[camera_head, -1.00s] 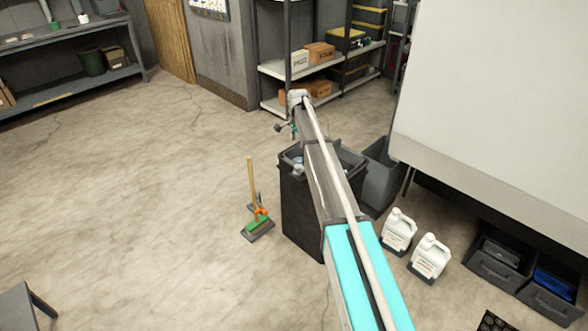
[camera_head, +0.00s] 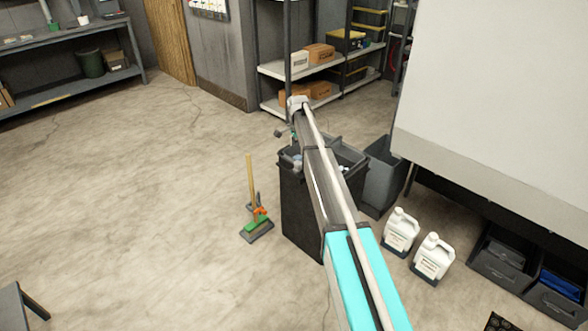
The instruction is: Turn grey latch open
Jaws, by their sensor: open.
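No grey latch can be made out in the head view. My arm reaches from the bottom of the picture up and away over a dark bin. My gripper (camera_head: 281,133) shows only as a small dark shape at the arm's far end, left of the arm, in front of the floor and shelving behind. Its fingers are too small and partly hidden to make out, and nothing is seen held in it.
A dark bin (camera_head: 296,205) stands under my arm, with a grey bin (camera_head: 383,178) beside it. A broom (camera_head: 251,185) stands left. Two white jugs (camera_head: 433,258) and dark crates (camera_head: 501,262) sit below a big pale panel (camera_head: 495,100). Shelving (camera_head: 272,70) is behind.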

